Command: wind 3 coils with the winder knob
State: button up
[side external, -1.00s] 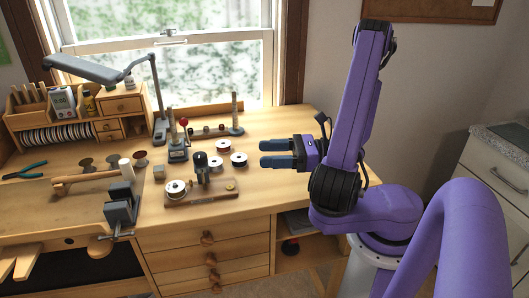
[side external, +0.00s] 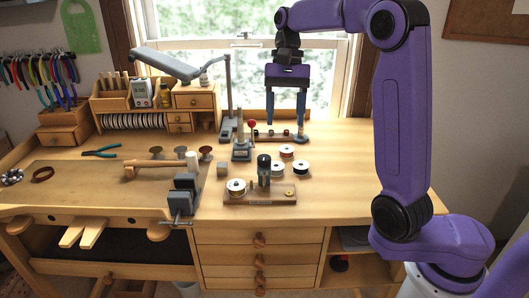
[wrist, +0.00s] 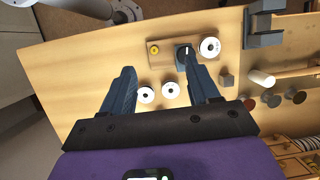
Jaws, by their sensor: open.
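The winder (side external: 260,200) is a wooden base near the bench's front edge. It carries a dark upright cylinder (side external: 264,170), a white-flanged spool (side external: 237,187) at its left and a small brass disc (side external: 290,194) at its right. Which part is the knob is not certain. My gripper (side external: 286,131) points down, open and empty, above and behind the winder. In the wrist view, the winder base (wrist: 163,57) lies beyond my open fingers (wrist: 158,62), with its dark cylinder (wrist: 183,60) near one fingertip in the picture; contact cannot be told.
Loose spools (side external: 302,168) lie behind the winder; two (wrist: 171,89) show between my fingers in the wrist view. A grey stand with a red ball (side external: 252,125), a lamp (side external: 227,100) and a vise (side external: 182,195) stand to the left. The bench's right end (side external: 370,195) is clear.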

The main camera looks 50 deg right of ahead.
aim_at(265, 157)
jog(key=w+a+r+n+t+h, duration=0.2)
jog(key=w+a+r+h, duration=0.15)
jog(key=r, duration=0.35)
jog(key=shift+y, duration=0.25)
jog(key=f, duration=1.1)
jog(key=s+f, duration=0.1)
jog(key=f, duration=0.5)
jog(key=shift+a, duration=0.25)
jog(key=shift+c, duration=0.2)
jog(key=c, duration=1)
